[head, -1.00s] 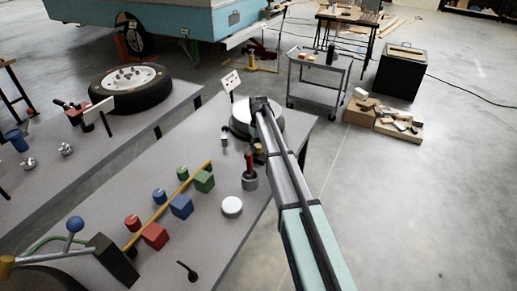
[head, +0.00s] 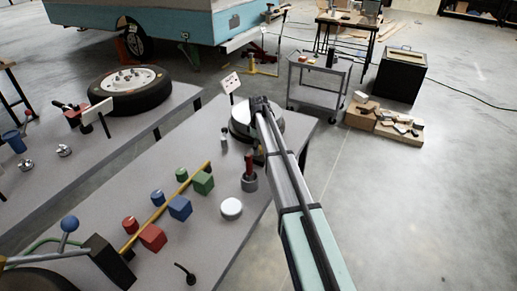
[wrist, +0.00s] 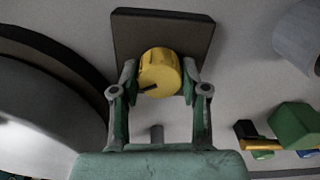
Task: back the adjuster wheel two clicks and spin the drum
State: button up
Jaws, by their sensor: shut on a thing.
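In the wrist view, a yellow adjuster wheel (wrist: 159,73) with a dark mark on its face sits on a dark backing block (wrist: 163,25). My gripper (wrist: 160,80) has its two fingers shut on the wheel's sides. The silver drum (wrist: 35,125) with a dark rim lies at the left of the wrist view. In the head view the drum (head: 240,122) lies at the far end of the bench, partly behind my arm. The wheel and the fingertips are hidden behind my arm in the head view.
On the bench (head: 120,185) stand a red-handled tool in a grey cup (head: 249,181), a white disc (head: 231,208) and several coloured blocks along a yellow rod (head: 165,205). A small sign (head: 230,83) stands behind the drum. A cart (head: 318,80) is beyond the bench.

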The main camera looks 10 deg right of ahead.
dwell(0.4)
jog(key=o, duration=1.1)
jog(key=shift+o, duration=0.2)
notch_tip(320, 180, up, 12)
